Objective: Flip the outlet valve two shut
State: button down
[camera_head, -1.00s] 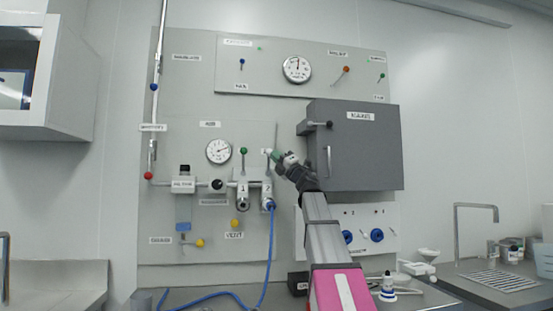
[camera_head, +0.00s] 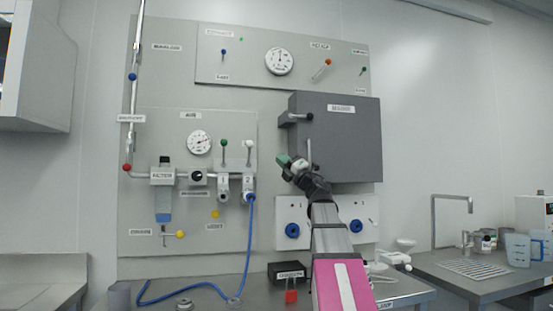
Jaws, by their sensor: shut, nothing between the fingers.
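Outlet valve two is the right-hand of two small metal valves (camera_head: 249,185), marked 2, at the lower right of the air panel. Its lever has a white knob (camera_head: 249,144) and stands upright above the valve. A blue hose (camera_head: 247,240) hangs from this valve. The neighbouring valve, marked 1 (camera_head: 223,185), has an upright lever with a green knob (camera_head: 223,143). My gripper (camera_head: 285,162) has green fingertips and is shut and empty. In the picture it is to the right of the white knob, apart from it, and overlaps the grey box's left edge.
A grey box (camera_head: 350,150) with a handle juts from the wall right behind my gripper. A pressure gauge (camera_head: 199,142) is left of the valves. A small black box (camera_head: 287,270) stands on the counter below.

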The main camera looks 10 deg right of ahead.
aim_at(250, 143)
jog(key=k+l, duration=0.3)
jog(key=k, duration=0.15)
jog(key=k+l, duration=0.3)
jog(key=k, duration=0.15)
